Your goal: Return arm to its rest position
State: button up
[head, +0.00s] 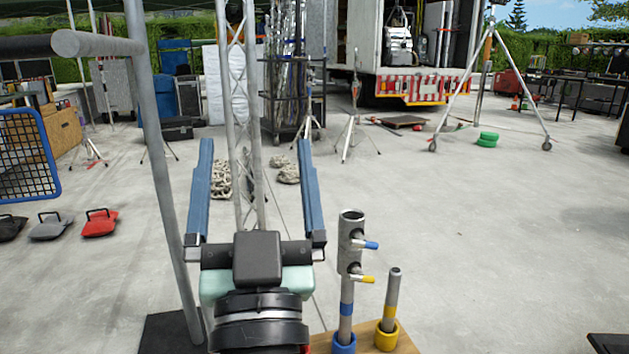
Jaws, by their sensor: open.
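My gripper (255,180) shows in the head view at the lower middle, with its two long blue fingers spread wide apart and pointing away from me. It is open, and nothing is between the fingers. Its dark wrist is nearest the camera. No other object is held or touched that I can see.
A grey metal post (165,180) stands just left of my gripper. A pipe stand with blue and yellow knobs (350,240) and a shorter yellow-based pipe (393,300) stand just right. A truss (247,110) rises beyond the fingers. Open concrete floor (500,240) lies to the right.

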jog(key=s+d+r+t+h+p, duration=0.1)
jog(key=s+d+r+p, duration=0.15)
jog(key=r, duration=0.35)
jog(key=s+d+r+t+h+p, duration=0.1)
jog(key=s+r, duration=0.3)
jog(key=r, duration=0.2)
jog(key=s+d+r+h+p, duration=0.1)
jog(key=s+d+r, duration=0.15)
jog(key=r, duration=0.35)
notch_tip(320, 180, up, 36)
jog(key=p, duration=3.5)
jog(key=shift+a+f+m, duration=0.2)
jog(key=shift+a+m, duration=0.1)
jog(key=shift+a, duration=0.05)
jog(key=shift+s, duration=0.1)
